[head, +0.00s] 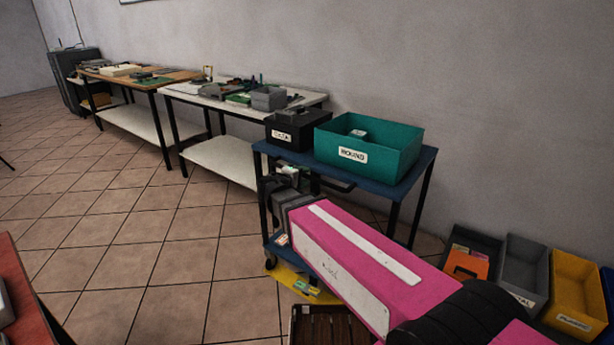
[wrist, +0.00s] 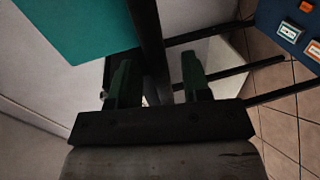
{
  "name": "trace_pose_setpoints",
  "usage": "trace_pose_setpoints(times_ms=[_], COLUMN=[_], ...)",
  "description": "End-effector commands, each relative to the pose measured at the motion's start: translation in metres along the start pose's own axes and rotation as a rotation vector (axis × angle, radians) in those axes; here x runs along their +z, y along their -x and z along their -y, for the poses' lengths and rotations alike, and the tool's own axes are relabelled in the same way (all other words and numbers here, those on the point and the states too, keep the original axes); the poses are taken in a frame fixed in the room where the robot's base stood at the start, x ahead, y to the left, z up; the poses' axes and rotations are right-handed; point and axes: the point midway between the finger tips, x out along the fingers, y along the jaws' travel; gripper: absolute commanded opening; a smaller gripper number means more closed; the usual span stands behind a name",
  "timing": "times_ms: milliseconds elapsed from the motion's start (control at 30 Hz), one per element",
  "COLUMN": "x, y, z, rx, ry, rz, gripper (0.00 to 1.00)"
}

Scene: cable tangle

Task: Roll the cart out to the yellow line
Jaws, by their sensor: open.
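The cart (head: 418,172) has a blue top, black legs and a blue lower shelf, and stands against the wall side. A teal bin labelled WOUND (head: 368,150) and a black bin (head: 298,130) sit on its top. My gripper (wrist: 160,78) is open at the cart's near left side, with a dark post (wrist: 148,40) of the cart showing between its green fingers; I cannot tell if they touch it. In the head view my pink arm hides part of the cart. A yellow patch (head: 288,277) shows on the floor below the cart; whether it is the line is unclear.
A white workbench (head: 205,155) stands just behind the cart, with a wooden one (head: 135,80) farther off. Several bins, including a yellow one (head: 577,290), line the wall at right. A brown crate (head: 325,325) is at the bottom. Tiled floor at left is clear; a red table (head: 20,290) edges it.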

Motion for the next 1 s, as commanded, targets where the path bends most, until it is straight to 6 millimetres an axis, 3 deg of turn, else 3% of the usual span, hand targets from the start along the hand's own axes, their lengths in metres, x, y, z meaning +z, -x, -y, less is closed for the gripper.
trace_pose_setpoints(times_ms=[200,400,600,1000], x=[0.001,0.001,0.000,0.000], y=[0.042,0.066,0.076,0.077], z=[0.000,0.000,0.000,0.000], rx=[-0.001,0.000,0.000,0.000], ry=[0.000,0.000,0.000,0.000], rz=[-0.003,-0.001,-0.001,0.000], gripper=[0.44,0.44,0.44,0.44])
